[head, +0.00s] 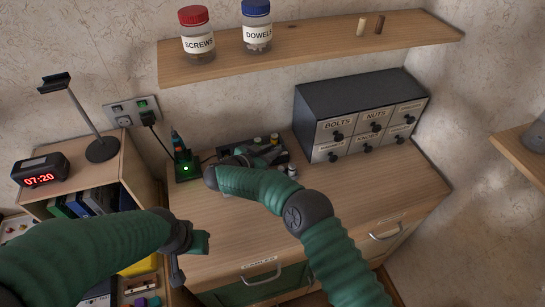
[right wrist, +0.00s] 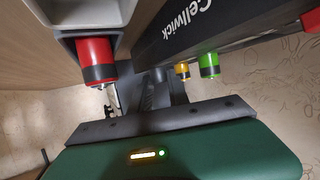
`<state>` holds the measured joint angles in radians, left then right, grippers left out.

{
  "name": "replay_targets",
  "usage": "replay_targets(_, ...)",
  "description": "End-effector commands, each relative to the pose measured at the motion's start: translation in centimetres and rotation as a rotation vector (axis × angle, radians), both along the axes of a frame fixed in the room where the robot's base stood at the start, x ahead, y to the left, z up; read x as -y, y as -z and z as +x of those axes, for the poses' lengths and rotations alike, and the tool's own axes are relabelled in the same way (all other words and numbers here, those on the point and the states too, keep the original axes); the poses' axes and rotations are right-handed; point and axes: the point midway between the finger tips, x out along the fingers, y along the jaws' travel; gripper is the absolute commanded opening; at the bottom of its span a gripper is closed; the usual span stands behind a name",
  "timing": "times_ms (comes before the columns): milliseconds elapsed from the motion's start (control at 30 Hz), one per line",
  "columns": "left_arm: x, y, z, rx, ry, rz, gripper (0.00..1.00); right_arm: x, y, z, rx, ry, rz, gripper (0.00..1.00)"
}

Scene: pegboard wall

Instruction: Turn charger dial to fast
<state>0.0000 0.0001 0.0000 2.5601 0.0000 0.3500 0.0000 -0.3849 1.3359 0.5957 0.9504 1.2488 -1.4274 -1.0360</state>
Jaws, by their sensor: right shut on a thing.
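The black charger (head: 270,145), marked "Cellwick" in the right wrist view (right wrist: 215,25), stands on the wooden cabinet and holds coloured cylinders. My right gripper (head: 240,160) is at its front left, partly hidden by my own wrist. In the right wrist view my right gripper's dark fingers (right wrist: 160,92) are shut at the charger, on something I take to be its dial. The dial and its marks are hidden, so its setting does not show. My left gripper (head: 188,258) hangs open and empty in front of the cabinet, apart from the charger.
A green box with a lit lamp (head: 186,168) stands left of the charger. A grey drawer unit (head: 350,95) stands right of it. A shelf (head: 320,42) with jars hangs above. The cabinet top's right front (head: 400,185) is clear. A red cylinder (right wrist: 96,62) is close beside my right fingers.

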Motion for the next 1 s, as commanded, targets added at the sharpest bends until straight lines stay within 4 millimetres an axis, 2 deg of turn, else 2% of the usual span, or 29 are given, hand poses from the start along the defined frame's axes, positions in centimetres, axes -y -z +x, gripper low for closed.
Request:
replay_targets(33, 0.0, 0.88, 0.0, 0.0, 0.0, 0.0, 0.36, -0.37, 0.65, -0.09, -0.002, 0.012, 0.004, 0.0)
replay_targets(200, 0.0, 1.62, 0.0, 0.0, 0.0, 0.0, 0.36, -0.4, 0.45, -0.05, -0.004, 0.058, 0.005, 0.0)
replay_targets(700, 0.0, 1.78, 0.0, 0.0, 0.0, 0.0, 0.36, -0.34, 0.22, -0.03, -0.006, 0.077, 0.003, 0.0)
replay_targets(733, 0.0, 1.78, 0.0, 0.0, 0.0, 0.0, 0.36, -0.34, 0.22, -0.03, -0.006, 0.077, 0.003, 0.23)
replay_targets(900, 0.0, 1.78, 0.0, 0.0, 0.0, 0.0, 0.36, -0.26, 0.16, 0.02, -0.004, 0.079, 0.002, 0.43)
replay_targets(1000, 0.0, 1.78, 0.0, 0.0, 0.0, 0.0, 0.36, -0.21, 0.12, 0.04, -0.003, 0.079, 0.001, 0.43)
